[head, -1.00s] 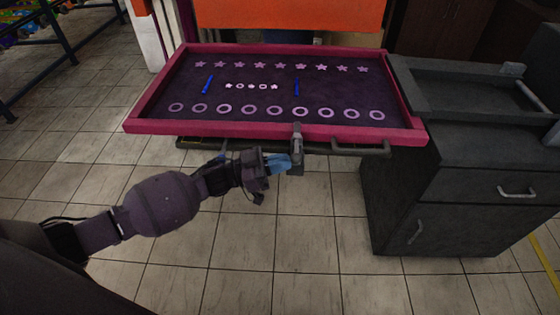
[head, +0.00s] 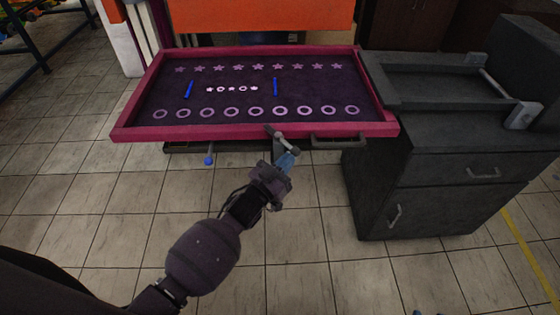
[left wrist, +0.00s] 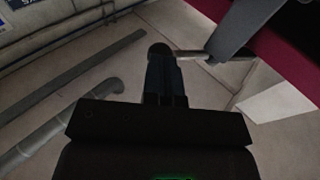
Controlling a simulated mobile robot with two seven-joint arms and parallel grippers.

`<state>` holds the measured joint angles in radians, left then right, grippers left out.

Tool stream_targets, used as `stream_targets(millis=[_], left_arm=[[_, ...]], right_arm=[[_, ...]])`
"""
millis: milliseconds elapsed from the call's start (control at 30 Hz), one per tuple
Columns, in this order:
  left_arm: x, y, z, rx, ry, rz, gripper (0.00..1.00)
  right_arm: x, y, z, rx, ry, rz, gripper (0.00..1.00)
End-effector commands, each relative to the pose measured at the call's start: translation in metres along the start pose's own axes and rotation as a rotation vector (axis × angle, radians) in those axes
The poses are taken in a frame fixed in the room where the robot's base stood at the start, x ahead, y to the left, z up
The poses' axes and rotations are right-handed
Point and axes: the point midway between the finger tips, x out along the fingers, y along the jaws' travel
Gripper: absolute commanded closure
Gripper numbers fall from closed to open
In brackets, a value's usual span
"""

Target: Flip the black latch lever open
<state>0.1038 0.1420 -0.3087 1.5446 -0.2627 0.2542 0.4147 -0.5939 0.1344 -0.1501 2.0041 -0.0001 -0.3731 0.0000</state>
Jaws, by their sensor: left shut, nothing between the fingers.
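The latch lever (head: 281,138) is a dark grey-black piece at the front edge of the pink-framed printing table (head: 125,134), right of its middle. It slants down to the right. My left gripper (head: 288,160), with blue fingertips, is shut and empty right at the lever's lower end. In the left wrist view the shut fingers (left wrist: 162,55) are beside a thin metal rod that runs to the slanted lever (left wrist: 238,30); whether they touch cannot be told. Only a small blue bit, perhaps my right gripper (head: 417,312), shows at the bottom edge.
A dark bar handle (head: 338,140) sticks out from the table front, right of the lever. A blue knob (head: 208,160) hangs below the front edge at left. A dark cabinet (head: 430,180) stands at right. The tiled floor in front is clear.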

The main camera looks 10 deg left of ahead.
Motion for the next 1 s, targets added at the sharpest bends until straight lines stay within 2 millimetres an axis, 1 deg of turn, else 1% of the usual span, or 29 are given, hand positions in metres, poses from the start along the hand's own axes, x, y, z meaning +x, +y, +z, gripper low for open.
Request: stream_targets(millis=[100,333,533,1000], left_arm=[[0.005,0.004,0.001,0.005,0.001,-0.063,1.00],[0.012,0.008,0.002,0.028,0.001,-0.155,1.00],[0.020,0.011,0.004,0.030,0.001,-0.148,1.00],[0.051,0.017,0.010,0.029,0.002,-0.147,1.00]], right_arm=[[0.000,0.000,0.001,-0.001,-0.001,0.000,0.57],[0.000,0.002,0.002,-0.007,-0.005,-0.001,0.57],[0.000,0.003,0.004,-0.012,-0.009,-0.001,0.57],[0.002,0.002,0.005,-0.013,-0.009,-0.002,0.57]])
